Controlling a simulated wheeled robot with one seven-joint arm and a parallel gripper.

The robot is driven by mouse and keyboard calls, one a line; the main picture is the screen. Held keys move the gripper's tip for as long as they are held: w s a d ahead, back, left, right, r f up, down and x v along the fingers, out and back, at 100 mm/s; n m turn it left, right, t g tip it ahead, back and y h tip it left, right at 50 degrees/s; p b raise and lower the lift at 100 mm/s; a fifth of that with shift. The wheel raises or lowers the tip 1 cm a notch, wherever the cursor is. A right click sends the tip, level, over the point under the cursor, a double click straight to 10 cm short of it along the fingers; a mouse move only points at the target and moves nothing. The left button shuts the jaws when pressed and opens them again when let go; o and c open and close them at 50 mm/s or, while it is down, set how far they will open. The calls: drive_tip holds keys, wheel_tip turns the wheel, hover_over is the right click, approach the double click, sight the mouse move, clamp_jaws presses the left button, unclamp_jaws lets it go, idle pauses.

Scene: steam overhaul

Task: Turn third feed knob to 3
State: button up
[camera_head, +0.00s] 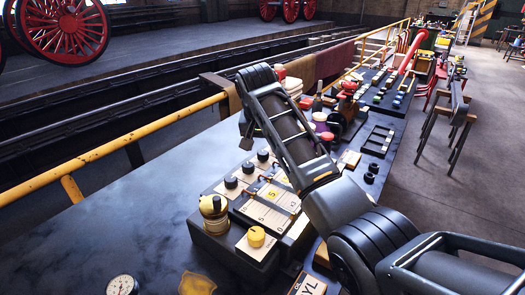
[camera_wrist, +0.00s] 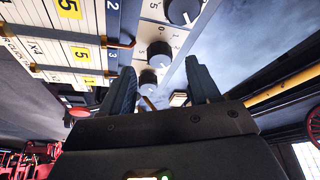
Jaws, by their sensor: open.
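Three black feed knobs stand in a row on a pale panel in the head view: a near one (camera_head: 231,182), a middle one (camera_head: 248,168) and a far one (camera_head: 262,155). In the wrist view they are a large knob (camera_wrist: 182,10) at the top, a middle knob (camera_wrist: 158,55) and a smaller knob (camera_wrist: 148,78) lower down. I cannot tell which is the third. My gripper (camera_wrist: 158,66) is open, its fingers showing on either side of the lower two knobs, with no grip visible. Printed digits are partly readable; the pointer settings are unclear.
Beside the knobs is a scale board (camera_head: 270,208) with yellow number tags and sliders. A yellow knob (camera_head: 256,236) and a brass cylinder (camera_head: 212,206) stand in front. My arm hides part of the bench. A yellow rail (camera_head: 110,152) runs along the left; the bare dark bench lies left of the panel.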

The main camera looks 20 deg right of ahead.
drive_tip(key=shift+v, duration=2.15)
drive_tip(key=shift+f, duration=0.15)
